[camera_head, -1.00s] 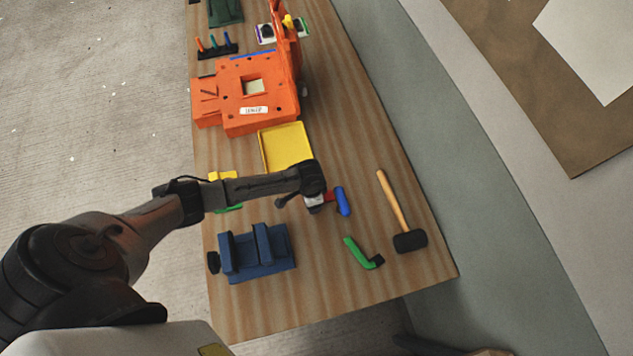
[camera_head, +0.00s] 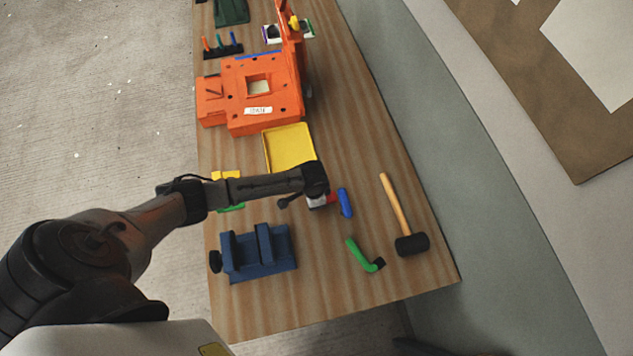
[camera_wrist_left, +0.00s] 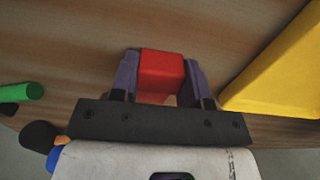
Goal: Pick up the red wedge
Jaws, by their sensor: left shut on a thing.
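The red wedge (camera_wrist_left: 162,75) sits between the two fingers of my left gripper (camera_wrist_left: 161,78) in the left wrist view, with a finger against each side. I cannot tell whether the wedge touches the wood. My right gripper is not in view.
A blue piece (camera_head: 345,203) lies just right of the wedge. A yellow tray (camera_head: 290,147) is behind, a blue vise (camera_head: 258,255) in front. A green tool (camera_head: 362,254) and a mallet (camera_head: 397,215) lie at right. Orange mould (camera_head: 258,95) stands farther back.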

